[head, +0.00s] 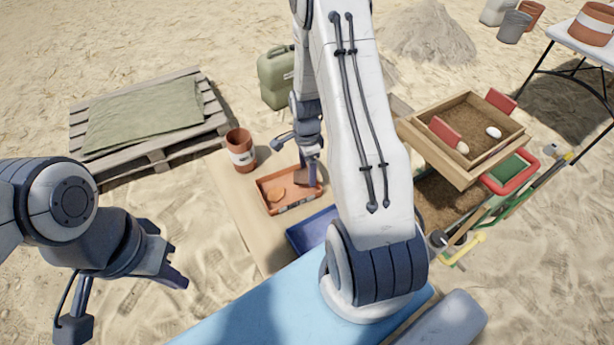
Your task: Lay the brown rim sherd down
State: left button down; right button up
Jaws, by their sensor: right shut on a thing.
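My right gripper (307,172) reaches down over the orange tray (265,204). It is shut on a brown piece, the brown rim sherd (302,178), at the tray's back right part. I cannot tell whether the sherd touches the tray floor; my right arm hides part of this area. An orange sherd (277,195) lies in the left part of the same tray. My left gripper (128,300) is open and empty over the sand at the lower left, away from the trays.
A blue tray (300,238) sits in front of the orange tray, partly hidden by my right arm. A terracotta pot (240,150) stands behind left. A wooden sieve box (455,170) with several items is at right. A pallet (160,155) lies at back left.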

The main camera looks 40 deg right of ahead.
aim_at(307, 174)
jog(key=shift+f, duration=1.9)
jog(key=shift+f, duration=0.2)
jog(key=o, duration=1.1)
jog(key=shift+c, duration=0.2)
jog(key=shift+r, duration=0.1)
